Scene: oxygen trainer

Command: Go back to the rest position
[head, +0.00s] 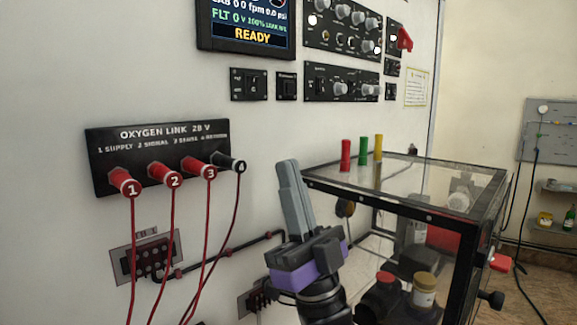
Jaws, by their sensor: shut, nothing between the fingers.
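My gripper (286,163) stands upright in the lower middle of the head view, its grey fingers pointing up and pressed together with nothing between them. Its purple and black body is below the fingers. It is in front of the white wall, to the right of the black oxygen link panel (110,178) and apart from it. Red plugs 1 (125,182), 2 (166,175) and 3 (200,168) and black plug 4 (232,163) sit in that panel, with cables hanging down.
A clear box with a black frame (411,206) stands close to the right of my gripper. Red (346,154), green (363,151) and yellow (378,149) pieces stand on its top. A screen reading READY (250,34) and knob panels (341,82) are above.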

